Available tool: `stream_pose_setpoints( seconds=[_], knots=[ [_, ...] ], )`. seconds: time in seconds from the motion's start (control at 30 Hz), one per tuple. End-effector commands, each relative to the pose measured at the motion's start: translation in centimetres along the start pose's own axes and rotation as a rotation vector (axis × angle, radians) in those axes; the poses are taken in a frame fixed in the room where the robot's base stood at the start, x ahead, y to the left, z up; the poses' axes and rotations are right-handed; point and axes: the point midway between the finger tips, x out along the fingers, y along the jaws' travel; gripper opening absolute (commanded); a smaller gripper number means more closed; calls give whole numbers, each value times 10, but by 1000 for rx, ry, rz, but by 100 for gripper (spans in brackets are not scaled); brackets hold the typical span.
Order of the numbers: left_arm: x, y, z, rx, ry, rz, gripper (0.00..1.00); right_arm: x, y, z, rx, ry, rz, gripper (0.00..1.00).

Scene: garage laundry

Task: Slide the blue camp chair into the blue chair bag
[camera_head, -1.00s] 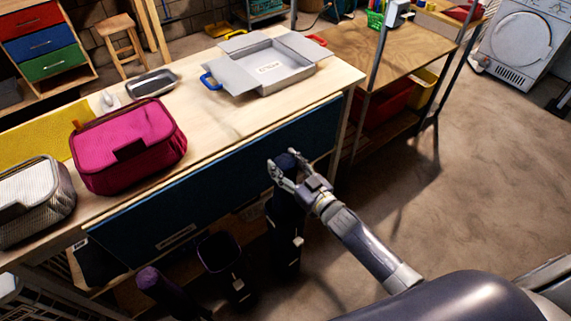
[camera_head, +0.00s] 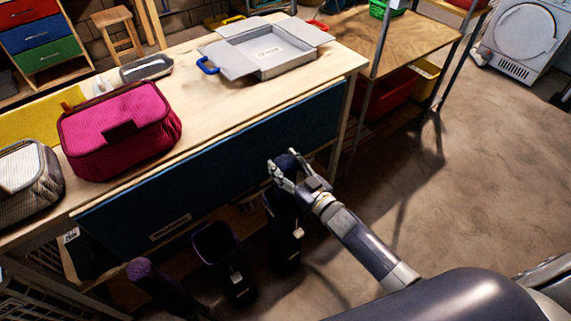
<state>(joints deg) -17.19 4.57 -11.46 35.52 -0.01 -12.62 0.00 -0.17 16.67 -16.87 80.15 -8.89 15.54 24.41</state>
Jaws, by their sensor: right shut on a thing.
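My right gripper (camera_head: 283,163) is shut on the upper end of the dark blue camp chair (camera_head: 289,166), a rolled upright bundle in front of the workbench. Directly below it stands a dark blue chair bag (camera_head: 287,245) with a pale tag on its side. The chair's lower part appears to be inside the bag's mouth; how deep it sits is hard to tell in the shadow. My left gripper is not in view.
A second open bag (camera_head: 217,243) with a purple rim stands left of it. A purple rolled bundle (camera_head: 146,273) leans further left. The workbench (camera_head: 235,115) carries a magenta case (camera_head: 118,130) and a grey open box (camera_head: 268,54). The floor to the right is clear.

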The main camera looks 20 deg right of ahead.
Motion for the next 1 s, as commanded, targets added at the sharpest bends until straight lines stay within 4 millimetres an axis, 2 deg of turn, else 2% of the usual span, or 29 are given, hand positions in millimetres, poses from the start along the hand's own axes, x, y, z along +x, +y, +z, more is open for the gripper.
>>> stream_pose_setpoints(
  seconds=[0.1, 0.4, 1.0],
  knots=[
    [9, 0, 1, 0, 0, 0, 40, 2, 0, 5, 0, 13, -2, 0],
    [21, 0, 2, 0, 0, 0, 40, 2, 0, 19, 1, 14, -2, 0],
    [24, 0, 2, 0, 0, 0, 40, 2, 0, 23, 0, 14, -2, 0]
  ],
)
